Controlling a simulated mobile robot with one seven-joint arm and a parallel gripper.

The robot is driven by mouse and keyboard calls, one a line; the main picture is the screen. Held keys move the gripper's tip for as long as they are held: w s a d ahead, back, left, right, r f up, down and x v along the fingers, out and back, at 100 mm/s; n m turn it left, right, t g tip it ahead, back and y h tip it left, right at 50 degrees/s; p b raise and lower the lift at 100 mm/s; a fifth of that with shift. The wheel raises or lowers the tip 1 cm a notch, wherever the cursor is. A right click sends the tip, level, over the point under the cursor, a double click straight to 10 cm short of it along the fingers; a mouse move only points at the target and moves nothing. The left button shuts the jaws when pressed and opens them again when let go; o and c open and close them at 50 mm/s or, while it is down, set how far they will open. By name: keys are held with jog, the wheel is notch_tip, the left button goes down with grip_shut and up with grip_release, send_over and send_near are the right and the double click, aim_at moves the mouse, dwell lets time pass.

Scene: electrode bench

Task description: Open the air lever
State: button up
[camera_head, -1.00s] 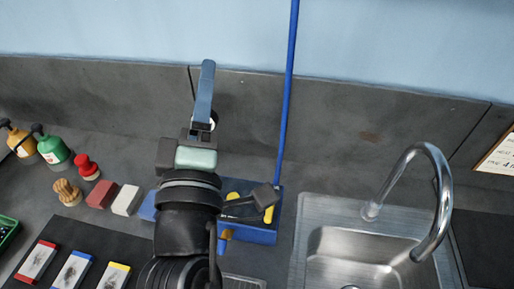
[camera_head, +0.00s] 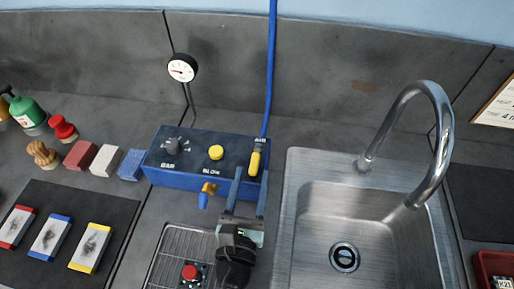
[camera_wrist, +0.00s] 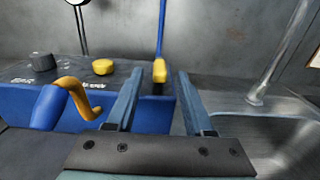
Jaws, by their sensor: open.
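The yellow air lever (camera_head: 255,161) stands at the right end of the blue control box (camera_head: 160,178), under the printed word AIR. In the wrist view the lever (camera_wrist: 160,70) shows beyond the fingers, between their tips. My gripper (camera_head: 250,180) is open, with one finger on each side of the line to the lever. Its fingertips are just in front of the box's right end, near the lever. The head view does not show clearly whether they touch anything. Nothing is between the fingers.
The box also bears a dark knob (camera_head: 171,145), a yellow BLOW button (camera_head: 216,152) and a blue-yellow nozzle (camera_head: 207,193) at its front. A blue hose (camera_head: 269,70) rises behind the lever. A pressure gauge (camera_head: 182,69) stands behind. The sink (camera_head: 300,235) and its faucet (camera_head: 445,150) are at right.

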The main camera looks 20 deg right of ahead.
aim_at(256, 153)
jog(key=x, duration=0.7)
jog(key=shift+w+d+p, duration=0.1)
jog(key=shift+p, duration=0.3)
jog(key=shift+c, duration=0.3)
grip_shut()
dwell(0.7)
